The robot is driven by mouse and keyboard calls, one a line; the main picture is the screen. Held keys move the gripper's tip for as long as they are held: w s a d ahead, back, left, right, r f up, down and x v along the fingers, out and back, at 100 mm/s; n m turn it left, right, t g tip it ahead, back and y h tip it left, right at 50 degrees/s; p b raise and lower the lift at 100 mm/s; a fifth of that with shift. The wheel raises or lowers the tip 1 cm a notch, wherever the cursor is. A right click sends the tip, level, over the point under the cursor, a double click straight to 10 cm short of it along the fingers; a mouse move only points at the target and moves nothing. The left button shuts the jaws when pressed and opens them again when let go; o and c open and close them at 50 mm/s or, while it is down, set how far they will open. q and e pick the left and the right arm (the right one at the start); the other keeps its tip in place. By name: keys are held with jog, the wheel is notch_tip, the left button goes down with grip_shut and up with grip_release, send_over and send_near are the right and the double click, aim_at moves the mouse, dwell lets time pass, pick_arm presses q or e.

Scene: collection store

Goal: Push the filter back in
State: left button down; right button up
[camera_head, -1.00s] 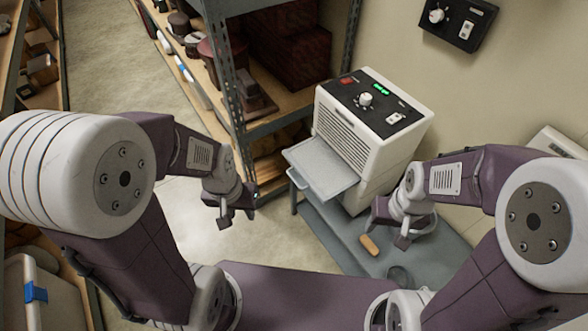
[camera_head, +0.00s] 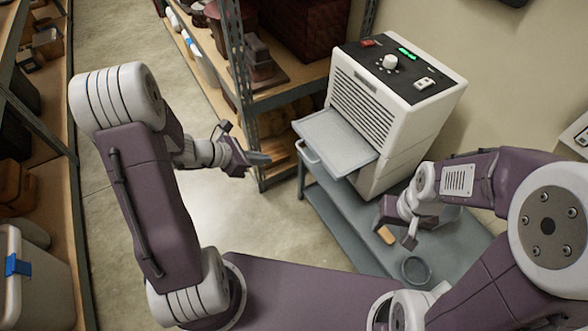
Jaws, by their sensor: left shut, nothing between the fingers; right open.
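The machine stands on a grey bench (camera_head: 345,220). A small orange-tan object (camera_head: 387,235) and a dark round dish (camera_head: 416,270) lie on it near my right gripper. A metal-framed shelf (camera_head: 285,95) with boxes stands behind my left gripper.

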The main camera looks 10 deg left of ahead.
pick_arm(q)
jog(key=w+d+r+b+x, duration=0.1)
jog(key=r+b+x, duration=0.1)
jog(key=x, duration=1)
jog(key=shift+w, duration=0.15)
pick_arm(e)
jog(key=shift+s+d+f, duration=0.1)
jog(key=shift+s+f, duration=0.05)
jog(key=shift+f, duration=1.2)
pick_arm(q)
jog(key=shift+f, duration=0.1)
